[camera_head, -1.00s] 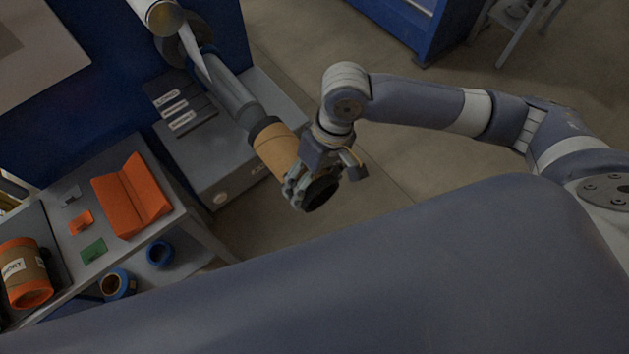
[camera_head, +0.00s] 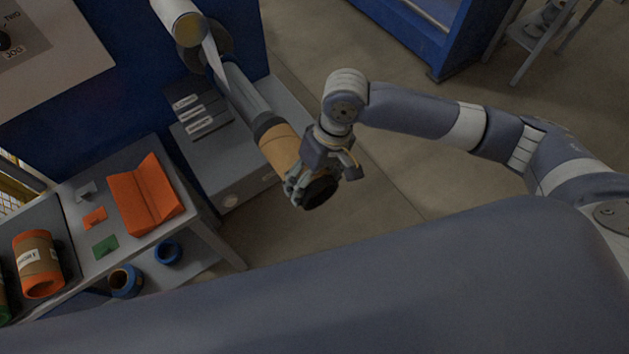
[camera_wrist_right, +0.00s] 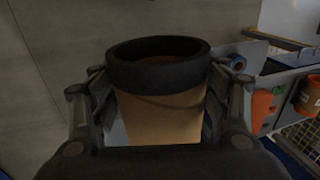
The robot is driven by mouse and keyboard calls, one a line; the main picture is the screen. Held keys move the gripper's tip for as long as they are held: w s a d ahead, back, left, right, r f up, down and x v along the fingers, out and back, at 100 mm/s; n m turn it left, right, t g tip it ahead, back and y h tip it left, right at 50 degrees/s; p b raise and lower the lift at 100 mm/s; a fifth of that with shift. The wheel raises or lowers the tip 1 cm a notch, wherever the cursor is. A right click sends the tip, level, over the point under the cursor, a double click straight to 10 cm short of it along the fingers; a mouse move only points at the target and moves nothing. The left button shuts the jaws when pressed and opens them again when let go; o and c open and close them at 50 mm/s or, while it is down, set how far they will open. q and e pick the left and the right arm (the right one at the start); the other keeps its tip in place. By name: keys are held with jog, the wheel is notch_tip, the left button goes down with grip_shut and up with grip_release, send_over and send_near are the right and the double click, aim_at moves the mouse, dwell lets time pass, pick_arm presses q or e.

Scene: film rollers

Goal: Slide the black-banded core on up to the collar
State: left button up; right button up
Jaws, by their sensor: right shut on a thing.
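The core (camera_head: 284,150) is a tan cardboard tube with a black band at each end. My right gripper (camera_head: 308,183) is shut on it near its near end, fingers on either side of the tube. In the right wrist view the near black rim (camera_wrist_right: 158,62) stands between the fingers. The core's far end is around the grey shaft (camera_head: 247,92), in line with it. The dark round collar (camera_head: 222,40) is at the shaft's wall end, with bare shaft between it and the core. The shaft inside the core is hidden. My left gripper is out of view.
A grey cabinet (camera_head: 228,165) with label plates stands below the shaft. At left, a grey bench (camera_head: 140,230) holds an orange V-shaped cradle (camera_head: 145,196) and an orange-ended roll (camera_head: 38,264). Blue-ended rolls (camera_head: 168,252) lie below. Open floor is to the right.

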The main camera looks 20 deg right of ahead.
aim_at(293, 157)
jog(key=shift+w+a+p, duration=0.25)
jog(key=shift+w, duration=0.45)
jog(key=shift+w+a+p, duration=0.2)
jog(key=shift+w+a, duration=0.05)
jog(key=shift+w, duration=0.4)
jog(key=shift+w+r, duration=0.1)
jog(key=shift+w+a+p, duration=0.3)
jog(key=shift+w+p, duration=0.05)
jog(key=shift+w, duration=0.35)
jog(key=shift+w+a, duration=0.3)
jog(key=shift+w, duration=0.55)
jog(key=shift+w+a, duration=0.15)
jog(key=shift+w, duration=0.35)
jog(key=shift+w+a+p, duration=0.2)
jog(key=shift+w+a, duration=0.05)
jog(key=shift+w, duration=0.35)
jog(key=shift+w+a+p, duration=0.15)
jog(key=shift+w+a, duration=0.05)
jog(key=shift+w, duration=0.35)
